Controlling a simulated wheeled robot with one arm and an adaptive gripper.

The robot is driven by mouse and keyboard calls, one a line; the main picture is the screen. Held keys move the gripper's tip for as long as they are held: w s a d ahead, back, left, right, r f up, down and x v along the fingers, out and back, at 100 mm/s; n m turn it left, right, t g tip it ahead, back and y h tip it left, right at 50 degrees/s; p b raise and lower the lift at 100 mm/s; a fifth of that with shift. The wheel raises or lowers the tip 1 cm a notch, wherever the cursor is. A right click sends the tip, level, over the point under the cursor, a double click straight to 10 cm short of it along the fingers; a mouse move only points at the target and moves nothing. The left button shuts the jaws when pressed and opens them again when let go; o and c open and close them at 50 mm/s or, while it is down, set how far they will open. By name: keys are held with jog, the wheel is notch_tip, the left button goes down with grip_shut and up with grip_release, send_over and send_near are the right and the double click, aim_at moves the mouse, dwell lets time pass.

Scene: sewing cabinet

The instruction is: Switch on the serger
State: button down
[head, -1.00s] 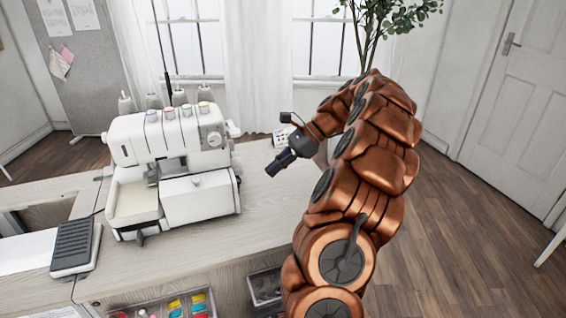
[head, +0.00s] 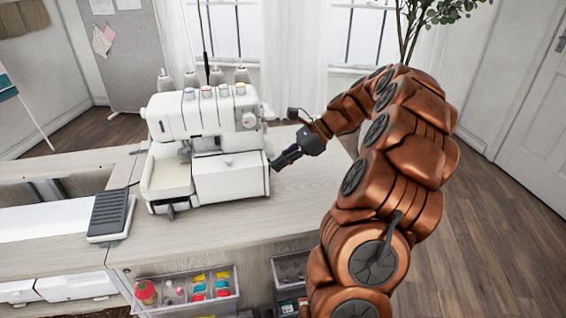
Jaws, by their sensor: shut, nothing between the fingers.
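The white serger (head: 205,125) stands on the pale wood cabinet top, left of the middle in the head view. It has coloured dials along its top and a round handwheel at its upper right. My gripper (head: 274,166) is shut and empty, just right of the serger's lower right side. The fingertips point left and down toward that side. I cannot tell whether they touch it. No power switch can be made out; the serger's right side is mostly turned away from view.
A black foot pedal (head: 111,213) lies on the cabinet top (head: 300,215) left of the serger. Open trays with coloured sewing supplies (head: 187,287) sit below the front edge. Thread cones (head: 215,76) stand behind the serger. The top in front of my gripper is clear.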

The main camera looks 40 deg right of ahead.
jog(key=shift+w+a+r+h+p, duration=0.15)
jog(key=shift+a+h+p, duration=0.2)
jog(key=shift+p, duration=0.45)
jog(key=shift+r, duration=0.1)
jog(key=shift+r+p, duration=0.7)
jog(key=shift+p, duration=0.2)
